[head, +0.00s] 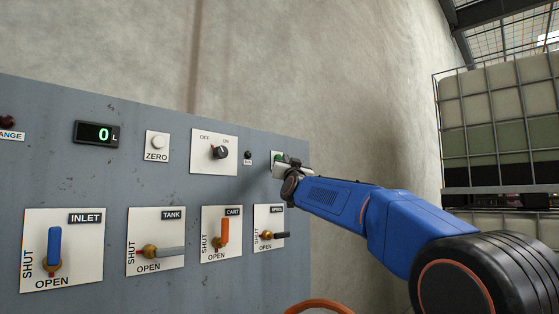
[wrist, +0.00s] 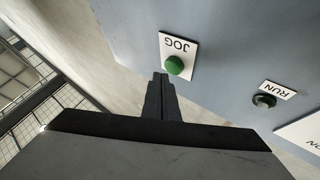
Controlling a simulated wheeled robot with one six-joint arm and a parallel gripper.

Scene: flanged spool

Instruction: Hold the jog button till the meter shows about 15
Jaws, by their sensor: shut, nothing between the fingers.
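The green jog button (wrist: 175,65) sits on a white plate marked JOG in the wrist view. In the head view the plate is mostly hidden by my gripper, with a bit of green button (head: 279,157) showing. My gripper (wrist: 160,76) is shut and empty, its fingertips just beside the button in the picture. I cannot tell whether they touch it. It also shows in the head view (head: 281,165) at the panel's right end. The meter (head: 97,133) reads 0 L in green digits.
The panel (head: 180,195) carries a ZERO button (head: 158,142), an OFF/ON knob (head: 221,152) and a dark RUN lamp (wrist: 264,100). Below are the INLET (head: 54,248), TANK (head: 165,252), CART (head: 224,233) and SPRAY (head: 270,235) levers. A caged tank (head: 500,130) stands at right.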

